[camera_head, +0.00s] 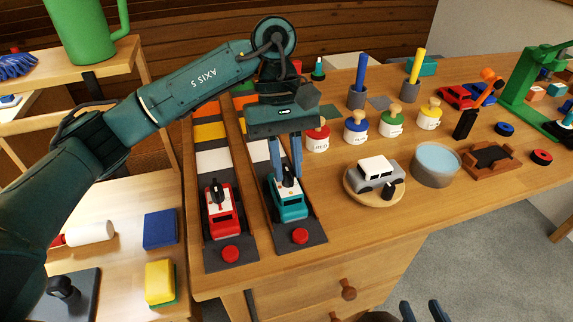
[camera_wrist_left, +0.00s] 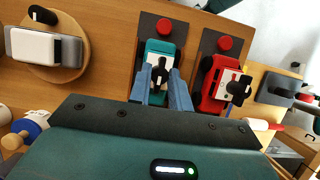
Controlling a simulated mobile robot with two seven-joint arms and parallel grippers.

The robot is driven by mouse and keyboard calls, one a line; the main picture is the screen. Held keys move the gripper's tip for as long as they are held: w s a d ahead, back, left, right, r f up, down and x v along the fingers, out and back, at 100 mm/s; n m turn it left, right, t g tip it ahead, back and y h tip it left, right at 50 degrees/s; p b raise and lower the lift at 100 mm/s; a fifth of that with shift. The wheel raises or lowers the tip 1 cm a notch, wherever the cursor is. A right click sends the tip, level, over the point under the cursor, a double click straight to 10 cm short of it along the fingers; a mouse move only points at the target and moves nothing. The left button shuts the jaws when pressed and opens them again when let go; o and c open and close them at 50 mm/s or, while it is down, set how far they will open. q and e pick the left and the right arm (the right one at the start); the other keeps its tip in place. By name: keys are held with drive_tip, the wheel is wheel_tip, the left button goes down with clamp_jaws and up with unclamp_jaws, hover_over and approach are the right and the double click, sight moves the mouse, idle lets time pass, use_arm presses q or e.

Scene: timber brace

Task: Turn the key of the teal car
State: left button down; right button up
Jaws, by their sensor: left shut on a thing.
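The teal car (camera_head: 291,209) stands on a dark track strip, and a black key (camera_head: 288,176) stands up from its top. My left gripper (camera_head: 286,178) is over the car, pointing down, shut on the key. In the left wrist view, the teal car (camera_wrist_left: 163,50) and its key (camera_wrist_left: 160,73) show between the blue fingers of my left gripper (camera_wrist_left: 161,85). The fingers partly hide the car. The tips of my right gripper (camera_head: 422,312) show at the bottom edge of the head view, spread apart and empty.
A red car (camera_head: 220,211) with its own black key stands close on the left strip. Red buttons (camera_head: 300,236) sit at the strips' front ends. A silver toy car on a round wooden stand (camera_head: 364,196) is to the right. Several coloured knobbed pots stand behind it.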

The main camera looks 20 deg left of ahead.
idle(0.4)
use_arm(q)
drive_tip(key=c, duration=1.3)
unclamp_jaws()
